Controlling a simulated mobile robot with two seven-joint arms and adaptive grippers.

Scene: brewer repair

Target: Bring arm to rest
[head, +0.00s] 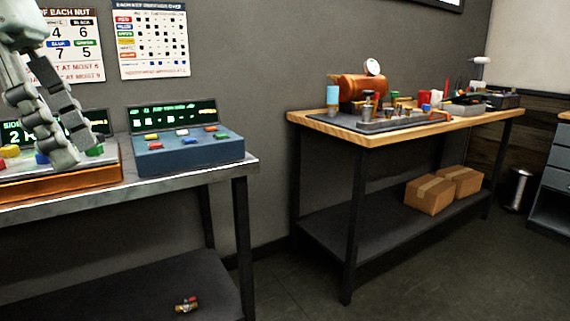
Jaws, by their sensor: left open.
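My left gripper (72,138) comes in from the upper left, with its fingers pointing down and apart. It is open, with nothing seen between its fingers. It is in front of a dark screen (97,121) and over an orange-sided box (75,186) with coloured pieces on top, on the left metal table (204,176). I cannot tell whether the fingertips touch the box. My right gripper is not in view.
A blue box (189,153) with coloured buttons and a screen stands to the right. Beyond a gap is a wooden-topped workbench (375,137) with a copper brewer (362,88) and tools. Cardboard boxes (430,194) sit on its lower shelf. A small item (187,304) lies on the left table's shelf.

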